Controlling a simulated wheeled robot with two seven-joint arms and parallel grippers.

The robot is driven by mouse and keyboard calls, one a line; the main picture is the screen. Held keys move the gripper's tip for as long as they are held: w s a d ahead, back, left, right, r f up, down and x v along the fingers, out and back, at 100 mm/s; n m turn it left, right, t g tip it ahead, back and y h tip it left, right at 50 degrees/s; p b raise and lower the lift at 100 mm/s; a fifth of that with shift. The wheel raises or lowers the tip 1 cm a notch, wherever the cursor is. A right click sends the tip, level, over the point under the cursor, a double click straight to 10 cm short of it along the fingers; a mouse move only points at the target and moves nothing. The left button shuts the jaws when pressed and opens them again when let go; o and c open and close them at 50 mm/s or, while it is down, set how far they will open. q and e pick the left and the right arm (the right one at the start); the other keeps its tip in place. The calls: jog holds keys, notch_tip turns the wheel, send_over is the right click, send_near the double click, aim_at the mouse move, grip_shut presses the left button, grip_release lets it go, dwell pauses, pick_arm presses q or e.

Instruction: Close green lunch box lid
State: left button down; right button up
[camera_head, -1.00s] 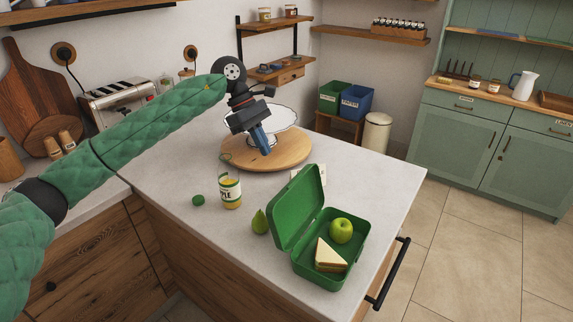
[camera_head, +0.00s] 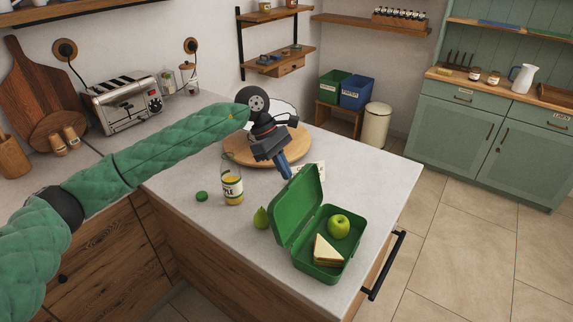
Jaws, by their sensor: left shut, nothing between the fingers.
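The green lunch box (camera_head: 327,276) stands open on the counter, holding a green apple (camera_head: 339,227) and a sandwich (camera_head: 327,250). Its lid (camera_head: 297,206) stands up from the left side, tilted back. My left gripper (camera_head: 286,175) is shut and empty, with blue fingertips pointing down just behind the lid's upper edge. I cannot tell whether the fingertips touch the lid. My right gripper is not in view.
A pear (camera_head: 261,217), a jar labelled as apple (camera_head: 232,188) and a green cap (camera_head: 201,196) stand left of the box. A round wooden board (camera_head: 240,150) with a white stand lies behind. The counter's front left is clear.

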pick_arm(q)
jog(key=shift+s+d+r, duration=0.1)
jog(key=shift+s+d, duration=0.1)
jog(key=shift+d, duration=0.15)
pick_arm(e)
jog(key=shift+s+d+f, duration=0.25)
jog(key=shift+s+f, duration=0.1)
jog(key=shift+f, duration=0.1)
pick_arm(q)
jog(key=shift+d, duration=0.15)
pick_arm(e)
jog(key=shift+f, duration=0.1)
